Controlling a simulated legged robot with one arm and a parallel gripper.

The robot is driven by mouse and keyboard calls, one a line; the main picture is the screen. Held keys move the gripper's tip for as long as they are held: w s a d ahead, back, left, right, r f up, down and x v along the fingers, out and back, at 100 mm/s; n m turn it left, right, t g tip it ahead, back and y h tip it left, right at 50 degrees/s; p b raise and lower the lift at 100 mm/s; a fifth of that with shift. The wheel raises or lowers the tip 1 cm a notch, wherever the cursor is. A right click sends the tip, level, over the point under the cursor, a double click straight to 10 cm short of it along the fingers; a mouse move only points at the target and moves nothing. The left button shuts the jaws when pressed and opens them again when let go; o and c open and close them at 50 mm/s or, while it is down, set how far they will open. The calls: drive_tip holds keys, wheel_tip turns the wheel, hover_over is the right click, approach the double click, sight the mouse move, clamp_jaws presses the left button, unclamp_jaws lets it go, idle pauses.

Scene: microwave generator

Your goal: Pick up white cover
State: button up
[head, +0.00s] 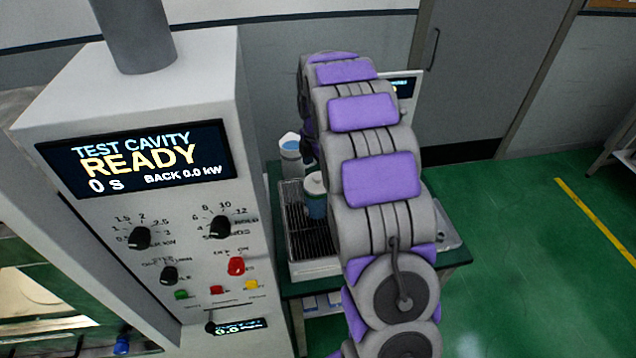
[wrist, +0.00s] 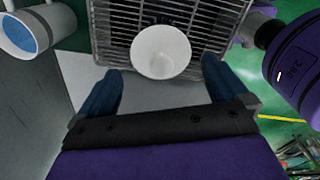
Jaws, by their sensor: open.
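The white cover (wrist: 160,50) is round and pale and sits over the wire rack in the wrist view. My gripper (wrist: 161,68) is open, with one blue finger to the left of the cover and one to the right. The fingers look apart from the cover, and I cannot tell the height gap.
The rack (head: 302,245) stands on a green-topped table (head: 455,258). A second white cup with blue inside (head: 290,148) stands behind; it also shows at the wrist view's upper left (wrist: 28,35). The grey test cabinet (head: 150,220) rises close on the left. Green floor lies open on the right.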

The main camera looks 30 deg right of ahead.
sight(317, 175)
wheel_tip(317, 175, down, 3)
drive_tip(key=shift+a+f, duration=0.1)
drive_tip(key=shift+f, duration=0.1)
drive_tip(key=shift+c, duration=1.1)
drive_tip(key=c, duration=0.7)
drive_tip(key=shift+r, duration=0.1)
